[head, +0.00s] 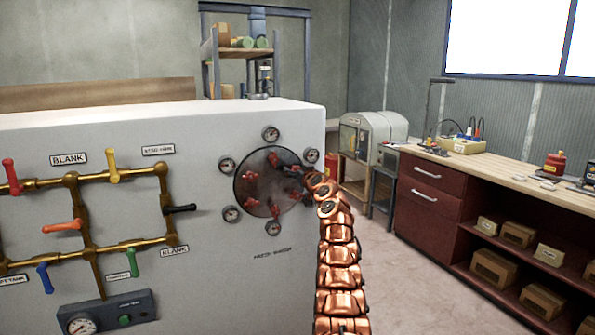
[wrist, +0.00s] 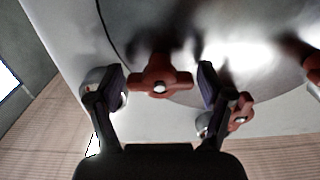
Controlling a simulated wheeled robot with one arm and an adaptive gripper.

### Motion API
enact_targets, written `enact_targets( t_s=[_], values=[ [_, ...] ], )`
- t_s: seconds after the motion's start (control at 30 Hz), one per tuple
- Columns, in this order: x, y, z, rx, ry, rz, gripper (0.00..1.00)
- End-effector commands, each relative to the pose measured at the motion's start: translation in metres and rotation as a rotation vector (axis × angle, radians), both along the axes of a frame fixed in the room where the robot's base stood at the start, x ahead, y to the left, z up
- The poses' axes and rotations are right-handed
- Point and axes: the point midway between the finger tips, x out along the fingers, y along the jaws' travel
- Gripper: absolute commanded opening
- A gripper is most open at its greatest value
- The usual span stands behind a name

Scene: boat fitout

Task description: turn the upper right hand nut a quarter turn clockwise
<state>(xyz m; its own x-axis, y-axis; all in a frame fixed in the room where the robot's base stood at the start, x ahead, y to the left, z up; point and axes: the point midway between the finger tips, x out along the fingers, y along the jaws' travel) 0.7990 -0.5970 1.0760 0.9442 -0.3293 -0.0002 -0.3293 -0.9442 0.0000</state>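A round grey hatch (head: 262,190) with several red hand nuts is set in the white panel; it also fills the top of the wrist view (wrist: 215,45). In the head view my gripper is at the hatch's right side, by the upper right, and my arm partly hides that area. In the wrist view my gripper (wrist: 161,77) is open, with one finger on each side of a red hand nut (wrist: 160,84). Gaps show between this nut and both fingers. A second red nut (wrist: 241,110) is just right of the right finger, and a third (wrist: 313,66) is at the right edge.
Several round gauges (head: 271,133) surround the hatch. Brass pipes (head: 90,245) with coloured valve handles are on the panel to the left. A workbench (head: 490,175) stands at right, with open floor (head: 410,280) before it.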

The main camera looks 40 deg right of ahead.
Motion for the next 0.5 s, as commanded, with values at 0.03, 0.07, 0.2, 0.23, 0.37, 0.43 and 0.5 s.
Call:
enact_targets(
  t_s=[0.03,0.07,0.2,0.23,0.37,0.43,0.5],
  values=[
    [0.0000,0.0000,0.0000,0.000,0.000,0.000,0.70],
    [0.0000,0.0000,0.0000,0.000,0.000,0.000,0.67],
    [0.0000,-0.0001,0.0001,0.000,0.000,0.000,0.52],
    [0.0000,-0.0001,0.0001,0.000,0.000,0.000,0.49],
    [0.0000,-0.0001,0.0001,0.000,0.000,0.000,0.35],
    [-0.0002,-0.0002,0.0001,0.000,0.000,0.000,0.28],
    [-0.0002,-0.0003,0.0001,0.000,0.000,0.000,0.27]
  ],
)
